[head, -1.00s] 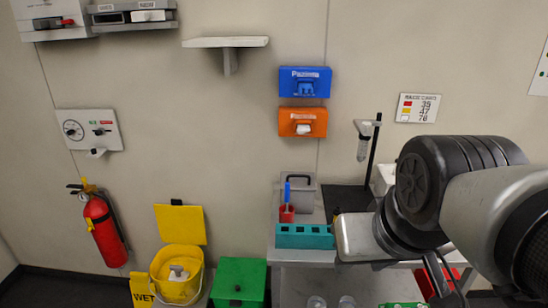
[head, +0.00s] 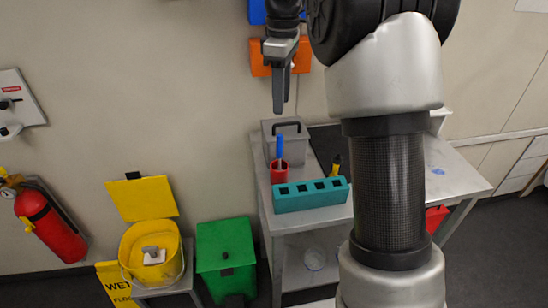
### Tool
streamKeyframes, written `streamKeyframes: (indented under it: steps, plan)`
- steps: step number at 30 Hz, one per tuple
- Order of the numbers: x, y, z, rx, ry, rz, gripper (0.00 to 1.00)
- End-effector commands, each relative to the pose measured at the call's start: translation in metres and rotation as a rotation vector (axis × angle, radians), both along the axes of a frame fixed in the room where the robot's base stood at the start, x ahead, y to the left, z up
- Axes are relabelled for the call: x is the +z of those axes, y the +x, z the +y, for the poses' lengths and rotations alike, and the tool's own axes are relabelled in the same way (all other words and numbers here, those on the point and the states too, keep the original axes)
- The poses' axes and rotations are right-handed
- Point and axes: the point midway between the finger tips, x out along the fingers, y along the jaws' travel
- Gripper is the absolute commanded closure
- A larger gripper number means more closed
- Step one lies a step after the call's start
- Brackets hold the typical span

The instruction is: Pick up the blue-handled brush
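The blue-handled brush (head: 280,147) stands upright in a red cup (head: 279,176) on the metal table, its blue handle pointing up and its lower end hidden inside the cup. My gripper (head: 279,108) hangs above it in the head view, fingers pointing down, a little above the handle top in the picture and apart from it. The fingers overlap from this side, so their opening does not show. Nothing shows between them.
A teal rack (head: 312,196) stands just in front of the cup. A grey lidded box (head: 297,137) is behind it. A small yellow-and-black item (head: 337,165) is to the right. A yellow bucket (head: 138,251) and green bin (head: 229,270) stand left of the table (head: 264,200).

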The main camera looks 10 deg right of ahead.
Motion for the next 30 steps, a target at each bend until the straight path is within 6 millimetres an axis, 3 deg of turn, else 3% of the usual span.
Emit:
streamKeyframes:
  steps: [12, 23, 30]
  plan:
    - [-0.088, -0.001, 0.001, 0.000, -0.001, 0.003, 0.63]
    - [-0.121, 0.000, 0.001, -0.002, 0.000, 0.001, 0.63]
    - [-0.156, 0.002, 0.003, -0.002, -0.001, 0.000, 0.63]
